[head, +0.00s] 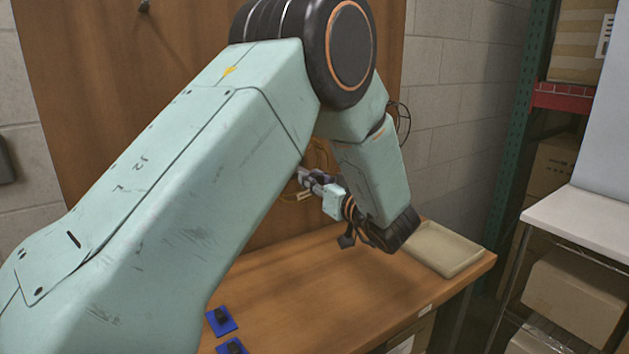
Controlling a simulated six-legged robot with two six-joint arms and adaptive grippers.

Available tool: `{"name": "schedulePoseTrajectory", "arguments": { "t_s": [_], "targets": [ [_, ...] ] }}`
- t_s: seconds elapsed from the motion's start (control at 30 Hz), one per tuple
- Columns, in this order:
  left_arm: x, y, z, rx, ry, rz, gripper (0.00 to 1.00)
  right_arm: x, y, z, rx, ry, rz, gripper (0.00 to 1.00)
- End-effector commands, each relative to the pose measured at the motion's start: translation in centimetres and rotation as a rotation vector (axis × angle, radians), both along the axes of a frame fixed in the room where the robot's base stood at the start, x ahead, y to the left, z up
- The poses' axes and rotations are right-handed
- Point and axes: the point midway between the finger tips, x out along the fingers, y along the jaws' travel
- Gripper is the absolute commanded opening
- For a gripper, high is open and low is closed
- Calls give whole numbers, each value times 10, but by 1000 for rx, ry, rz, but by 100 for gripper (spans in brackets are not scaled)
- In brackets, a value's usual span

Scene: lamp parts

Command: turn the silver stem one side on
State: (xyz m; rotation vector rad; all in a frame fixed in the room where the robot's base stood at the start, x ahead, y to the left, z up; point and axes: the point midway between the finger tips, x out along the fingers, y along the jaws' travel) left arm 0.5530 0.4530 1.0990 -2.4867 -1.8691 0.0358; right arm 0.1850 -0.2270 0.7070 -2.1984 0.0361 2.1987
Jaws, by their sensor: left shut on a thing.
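My left arm comes in from the left, bends over the table and points its left gripper (314,181) back to the left, near the wooden back board. The gripper is small in the picture and partly covered by my own arm. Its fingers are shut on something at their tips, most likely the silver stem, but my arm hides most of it. I cannot make out the stem's outline or which way it is turned. My right gripper is not in view.
The wooden table (310,290) has clear room at its front middle. A shallow beige tray (440,250) lies at its right end. Two blue pads with black pieces (221,321) lie at the front left. A wooden board (100,60) stands behind. Shelving with boxes (575,300) is at right.

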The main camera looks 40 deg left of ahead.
Motion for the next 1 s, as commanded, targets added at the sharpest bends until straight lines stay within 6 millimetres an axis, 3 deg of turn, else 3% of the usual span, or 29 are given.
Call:
{"name": "schedulePoseTrajectory", "arguments": {
  "t_s": [0.6, 1.0],
  "targets": [
    [0, -1, -4, -159, -537, 1, 0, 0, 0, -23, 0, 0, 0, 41],
    [0, -1, -4, -230, -776, 2, 0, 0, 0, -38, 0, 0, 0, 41]
  ]
}}
